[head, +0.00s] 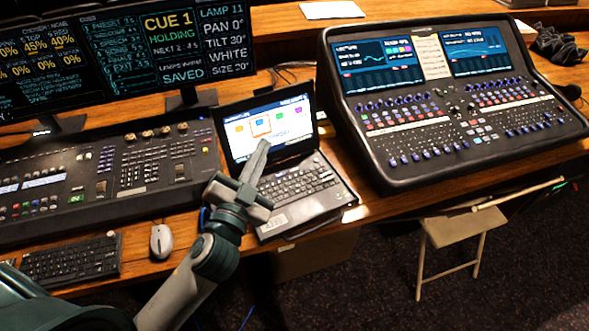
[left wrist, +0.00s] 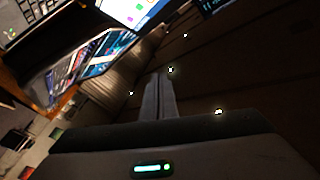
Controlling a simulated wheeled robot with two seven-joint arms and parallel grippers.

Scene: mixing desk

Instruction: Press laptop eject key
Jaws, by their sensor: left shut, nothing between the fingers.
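The laptop stands open on the desk in the head view, with its lit screen (head: 272,124) tilted back and its dark keyboard (head: 298,184) facing up. My left gripper (head: 264,143) is shut and empty. Its fingertips overlap the lower part of the laptop screen in the head view, above the left side of the keyboard. I cannot tell whether they touch anything. The eject key is too small to make out. In the left wrist view, the closed fingers (left wrist: 158,76) point away, and part of the laptop screen (left wrist: 135,8) shows at the top. My right gripper is not in view.
A large mixing console (head: 440,140) stands right of the laptop, and a lighting console (head: 110,170) stands left. A grey mouse (head: 161,241) and a black keyboard (head: 72,260) lie at the front left. A folding chair (head: 452,228) stands in front of the desk.

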